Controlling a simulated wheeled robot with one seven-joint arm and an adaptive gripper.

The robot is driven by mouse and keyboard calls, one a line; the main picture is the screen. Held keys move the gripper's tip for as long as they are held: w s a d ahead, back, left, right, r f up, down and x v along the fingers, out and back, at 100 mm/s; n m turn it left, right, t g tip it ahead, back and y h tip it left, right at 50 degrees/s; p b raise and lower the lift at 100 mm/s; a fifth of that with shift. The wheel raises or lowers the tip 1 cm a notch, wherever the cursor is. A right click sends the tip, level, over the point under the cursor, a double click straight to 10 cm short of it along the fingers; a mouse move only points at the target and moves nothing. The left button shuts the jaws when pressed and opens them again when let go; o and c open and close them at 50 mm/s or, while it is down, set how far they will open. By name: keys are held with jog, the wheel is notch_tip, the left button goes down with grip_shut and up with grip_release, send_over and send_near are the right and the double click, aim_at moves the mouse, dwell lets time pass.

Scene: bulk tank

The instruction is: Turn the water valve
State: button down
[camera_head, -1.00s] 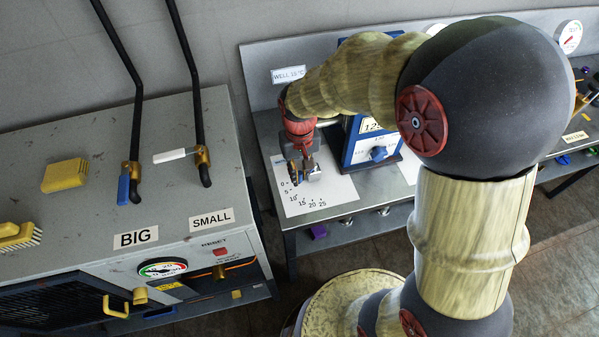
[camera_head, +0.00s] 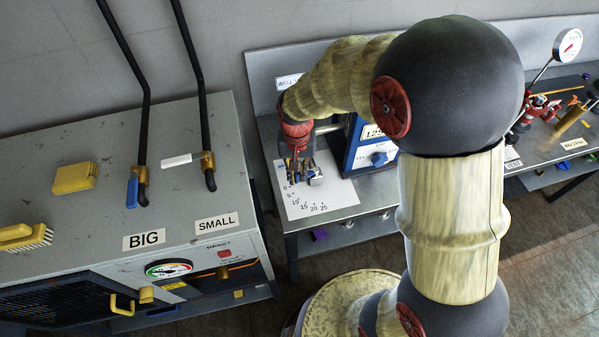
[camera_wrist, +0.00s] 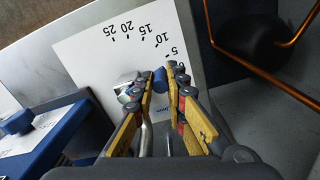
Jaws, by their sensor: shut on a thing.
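The water valve has a chrome body (camera_wrist: 127,84) that shows beside my fingers in the wrist view, over a white sheet (camera_wrist: 88,62) marked 0 to 25. My gripper (camera_wrist: 160,78) is shut on the valve's blue handle (camera_wrist: 159,82), which shows between the two yellow-edged fingers. In the head view my gripper (camera_head: 299,172) is low over the sheet, near the 0 and 5 marks. The chrome part (camera_head: 315,178) shows just to its right. My fingers hide much of the handle and the valve's base.
A blue box with a display (camera_head: 373,131) and blue knob stands right of the sheet. A grey cabinet (camera_head: 120,200) with two black levers stands left. A copper pipe (camera_wrist: 262,76) runs near my gripper in the wrist view. More fittings lie on the far-right bench.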

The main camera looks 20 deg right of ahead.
aim_at(297, 173)
jog(key=c, duration=1.8)
grip_release()
jog(key=shift+o, duration=0.2)
notch_tip(297, 173, up, 12)
